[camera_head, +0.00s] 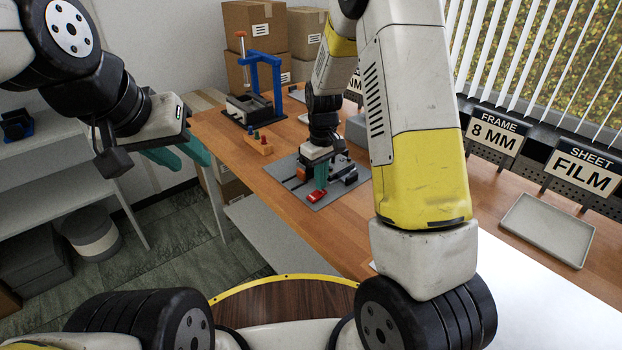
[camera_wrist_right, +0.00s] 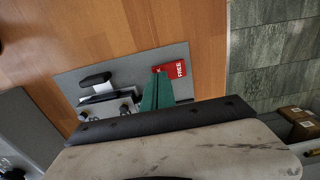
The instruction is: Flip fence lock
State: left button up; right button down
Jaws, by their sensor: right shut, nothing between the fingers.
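The fence lock is a red lever tab (camera_head: 317,197) on a grey plate (camera_head: 322,204) with dark fittings, on the wooden table. In the right wrist view the red tab (camera_wrist_right: 181,69) carries white lettering that reads FREE. My right gripper (camera_head: 321,183) points down over the plate with its green fingers shut and empty. In the right wrist view its fingertips (camera_wrist_right: 158,78) are right beside the red tab and hide part of it; I cannot tell whether they touch. My left gripper (camera_head: 176,155) hangs at the left, away from the table, with its green fingers seen apart.
A blue press (camera_head: 262,80) stands at the table's back left, with a wooden block of coloured pegs (camera_head: 258,144) in front. Cardboard boxes (camera_head: 257,30) are stacked behind. A grey tray (camera_head: 548,229) lies at the right. A black handle (camera_wrist_right: 96,80) stands on the plate.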

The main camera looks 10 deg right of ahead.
jog(key=shift+f, duration=0.7)
dwell(0.3)
jog(key=shift+r, duration=3.55)
